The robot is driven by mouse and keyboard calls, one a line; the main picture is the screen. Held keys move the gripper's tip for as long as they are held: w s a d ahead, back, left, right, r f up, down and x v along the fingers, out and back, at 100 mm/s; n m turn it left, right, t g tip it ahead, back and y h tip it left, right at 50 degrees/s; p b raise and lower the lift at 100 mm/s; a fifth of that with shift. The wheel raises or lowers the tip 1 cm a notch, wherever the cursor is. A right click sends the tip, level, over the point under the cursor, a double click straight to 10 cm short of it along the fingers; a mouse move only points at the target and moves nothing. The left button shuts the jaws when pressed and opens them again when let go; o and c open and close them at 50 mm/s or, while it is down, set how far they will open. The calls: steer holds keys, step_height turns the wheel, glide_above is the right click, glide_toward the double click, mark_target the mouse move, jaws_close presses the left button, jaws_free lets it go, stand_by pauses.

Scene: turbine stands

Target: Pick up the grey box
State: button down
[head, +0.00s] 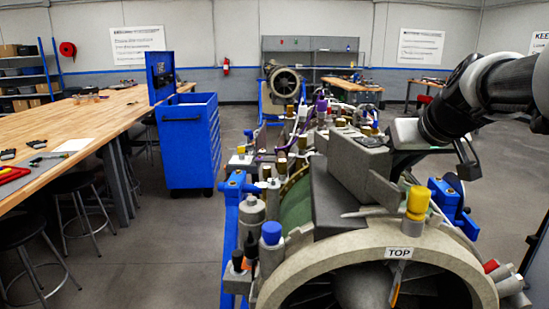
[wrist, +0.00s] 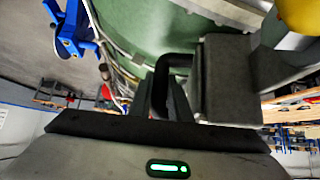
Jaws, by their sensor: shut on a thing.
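A grey box (head: 358,165) sits at the top of the near turbine (head: 283,285) in the head view, just behind its "TOP" rim. In the wrist view, a grey block (wrist: 226,80), which looks like this box, is right of the black finger. My gripper (wrist: 178,80) is shut on the box, reaching in from the right in the head view. My wrist and gripper body hide part of the box's right side. I cannot tell whether the box still touches the turbine.
Pipes, a yellow-capped fitting (head: 417,202) and a blue-capped fitting (head: 271,233) crowd around the box. A blue tool cart (head: 190,145) and a long wooden workbench (head: 105,112) stand left. A second turbine (head: 284,82) is behind. Grey floor is open between cart and turbine.

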steer(key=shift+w+r, duration=0.1)
steer(key=shift+r, duration=0.15)
step_height(320, 180, up, 10)
steer(key=shift+f+p, duration=0.1)
steer(key=shift+p, duration=0.7)
steer(key=c, duration=2.2)
jaws_free()
jaws_close()
steer(key=shift+a, duration=0.1)
